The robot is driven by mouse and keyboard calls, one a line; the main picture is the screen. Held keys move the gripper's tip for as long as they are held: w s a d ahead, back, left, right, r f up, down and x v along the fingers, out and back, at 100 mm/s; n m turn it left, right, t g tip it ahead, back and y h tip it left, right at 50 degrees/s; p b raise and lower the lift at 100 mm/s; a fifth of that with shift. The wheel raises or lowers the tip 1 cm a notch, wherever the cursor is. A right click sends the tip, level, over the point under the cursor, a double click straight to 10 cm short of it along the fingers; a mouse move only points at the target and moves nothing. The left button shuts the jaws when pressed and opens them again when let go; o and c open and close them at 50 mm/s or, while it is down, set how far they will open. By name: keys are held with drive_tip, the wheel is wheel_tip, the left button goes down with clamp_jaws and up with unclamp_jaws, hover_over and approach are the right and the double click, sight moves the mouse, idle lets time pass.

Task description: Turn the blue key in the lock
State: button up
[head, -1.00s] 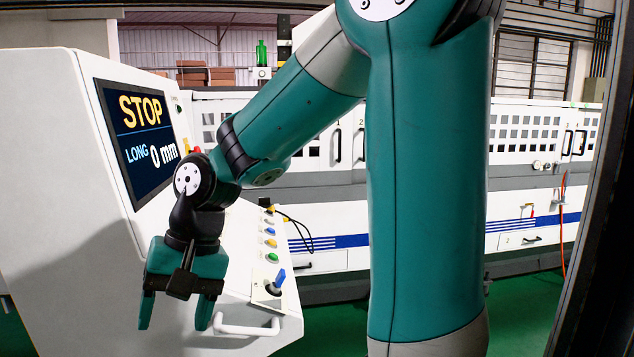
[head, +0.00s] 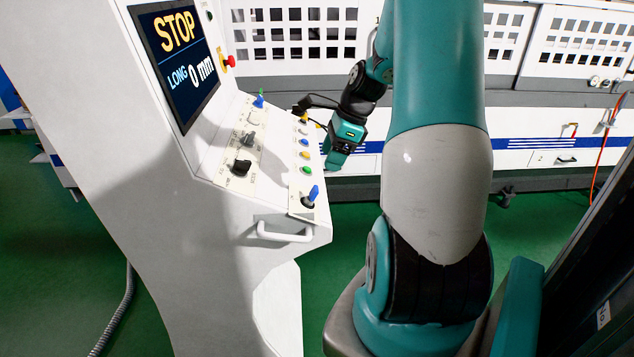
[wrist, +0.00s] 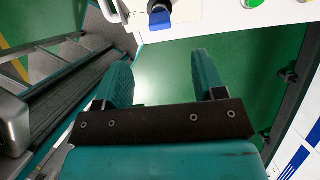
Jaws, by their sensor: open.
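A blue key (head: 312,193) stands up from a dark round lock (head: 307,202) near the lower right corner of the white sloping control panel. The blue key also shows at the top of the wrist view (wrist: 159,19), on the panel's edge. My gripper (head: 331,165) is beyond the panel's right edge, apart from the key. In the wrist view its two teal fingers (wrist: 160,62) are spread with nothing between them. The key lies past the fingertips, and green floor shows between the fingers.
A column of coloured buttons (head: 304,154) runs up the panel from the key. A white handle (head: 284,233) juts out below. Black knobs (head: 241,167) and another blue-topped switch (head: 259,101) are further left. The screen (head: 177,58) reads STOP.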

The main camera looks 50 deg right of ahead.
sight(315, 187)
drive_tip(key=p+x, duration=0.2)
drive_tip(key=x, duration=0.9)
drive_tip(key=shift+a+f, duration=0.1)
drive_tip(key=shift+a, duration=0.05)
drive_tip(key=shift+c, duration=0.2)
drive_tip(key=c, duration=1)
drive_tip(key=shift+m+p, duration=1)
drive_tip(key=shift+p, duration=0.15)
drive_tip(key=shift+m+p, duration=0.35)
drive_tip(key=shift+m, duration=0.35)
